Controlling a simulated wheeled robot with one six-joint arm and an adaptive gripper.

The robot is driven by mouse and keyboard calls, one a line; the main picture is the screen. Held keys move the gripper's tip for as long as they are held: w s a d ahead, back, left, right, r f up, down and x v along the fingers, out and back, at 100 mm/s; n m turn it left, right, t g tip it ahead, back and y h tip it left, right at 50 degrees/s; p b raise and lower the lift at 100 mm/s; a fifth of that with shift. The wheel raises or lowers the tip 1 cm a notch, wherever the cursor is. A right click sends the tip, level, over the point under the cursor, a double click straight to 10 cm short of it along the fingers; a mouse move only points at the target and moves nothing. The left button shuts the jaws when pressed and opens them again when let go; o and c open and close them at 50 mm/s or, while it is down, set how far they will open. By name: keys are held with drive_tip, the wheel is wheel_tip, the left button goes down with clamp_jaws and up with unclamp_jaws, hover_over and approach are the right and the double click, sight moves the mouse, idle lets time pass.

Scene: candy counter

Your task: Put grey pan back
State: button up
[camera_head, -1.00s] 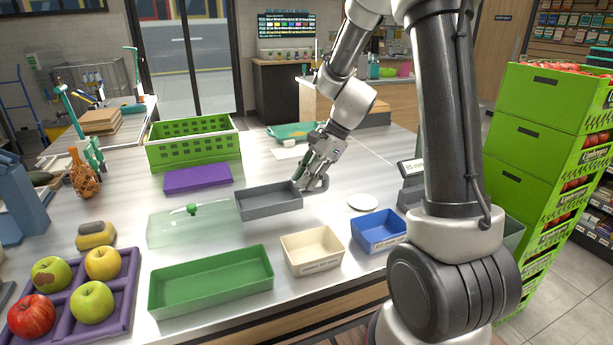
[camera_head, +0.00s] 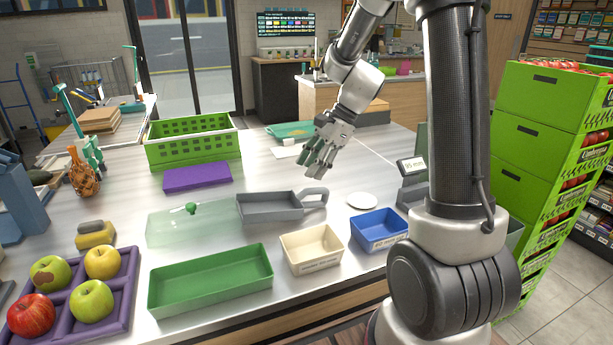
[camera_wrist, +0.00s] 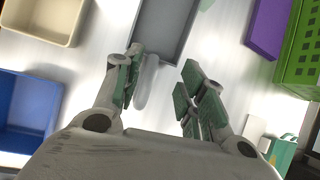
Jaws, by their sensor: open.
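The grey pan (camera_head: 268,207) is a shallow rectangular tray with a loop handle (camera_head: 316,197) on its right end. It rests flat on the counter, right of a clear lid with a green knob (camera_head: 191,208). My gripper (camera_head: 318,172) is open and empty, above and behind the handle, apart from it. In the wrist view the pan (camera_wrist: 165,35) shows at the top, and its handle reaches down toward the space between the open fingers (camera_wrist: 162,72).
A green tray (camera_head: 211,281), cream bin (camera_head: 311,249) and blue bin (camera_head: 379,231) line the front edge. A purple slab (camera_head: 197,178) and green crate (camera_head: 193,143) stand behind. A white disc (camera_head: 362,200) lies right of the handle. A scale (camera_head: 412,170) stands further right.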

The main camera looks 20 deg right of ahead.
drive_tip(key=w+v, duration=0.1)
drive_tip(key=v, duration=0.7)
drive_tip(key=s+d+r+n+t+h, duration=0.1)
drive_tip(key=s+r+n+h, duration=0.1)
drive_tip(key=s+n, duration=0.6)
drive_tip(key=s+d+r+n+t+h, duration=0.2)
drive_tip(key=s+n, duration=0.6)
drive_tip(key=s, duration=0.8)
drive_tip(key=shift+s+n+h, duration=0.3)
drive_tip(key=shift+n+h, duration=0.1)
drive_tip(key=shift+h, duration=0.6)
drive_tip(key=shift+d, duration=0.1)
drive_tip(key=shift+c, duration=0.6)
